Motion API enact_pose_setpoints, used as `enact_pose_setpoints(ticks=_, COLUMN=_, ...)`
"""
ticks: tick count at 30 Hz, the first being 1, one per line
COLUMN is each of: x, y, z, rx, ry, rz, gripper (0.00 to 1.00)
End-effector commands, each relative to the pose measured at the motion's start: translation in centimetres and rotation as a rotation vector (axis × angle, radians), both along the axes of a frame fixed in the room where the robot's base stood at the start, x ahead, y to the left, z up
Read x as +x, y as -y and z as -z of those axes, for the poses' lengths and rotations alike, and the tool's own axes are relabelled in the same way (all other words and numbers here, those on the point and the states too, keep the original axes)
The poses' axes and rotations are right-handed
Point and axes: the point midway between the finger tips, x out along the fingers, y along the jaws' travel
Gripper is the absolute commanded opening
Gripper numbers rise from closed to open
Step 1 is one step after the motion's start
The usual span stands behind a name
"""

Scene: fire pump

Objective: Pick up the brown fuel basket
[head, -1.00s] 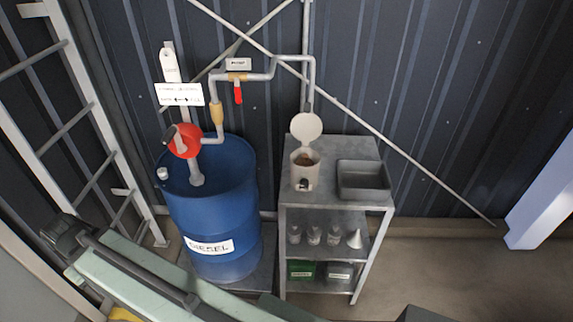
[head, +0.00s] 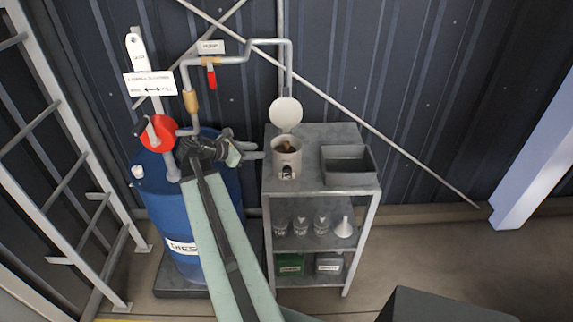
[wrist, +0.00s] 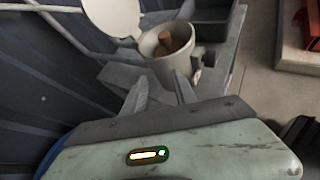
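The brown fuel basket (head: 288,147) sits inside a pale cylindrical pot (head: 287,165) on the top of a grey metal stand. The pot's round lid (head: 286,113) is raised at its back. The basket's brown top also shows in the wrist view (wrist: 166,43), inside the pot's rim. My gripper (head: 258,154) is just left of the pot at about its height, pointing toward it. In the wrist view my gripper (wrist: 160,85) is open, its two fingers apart with nothing between them, short of the pot.
A grey tray (head: 348,166) stands right of the pot. The blue diesel drum (head: 160,210) is left of the stand, under my arm. A pipe with a red valve handle (head: 211,79) runs above the pot. Bottles and a funnel (head: 345,228) stand on the lower shelf.

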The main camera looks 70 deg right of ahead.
Motion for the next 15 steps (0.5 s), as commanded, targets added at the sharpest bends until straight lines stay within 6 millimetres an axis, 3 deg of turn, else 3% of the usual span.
enact_pose_setpoints(ticks=1, x=-2.1, y=1.6, z=-0.4, rx=-0.005, ry=-0.072, rz=0.0, gripper=0.33)
enact_pose_setpoints(ticks=4, x=-4.1, y=3.0, z=-1.3, rx=-0.007, ry=-0.162, rz=-0.009, gripper=0.33)
enact_pose_setpoints(ticks=8, x=-4.7, y=3.4, z=-1.7, rx=-0.006, ry=-0.19, rz=-0.013, gripper=0.33)
enact_pose_setpoints(ticks=15, x=-5.8, y=5.3, z=-0.5, rx=-0.005, ry=-0.187, rz=-0.011, gripper=0.33)
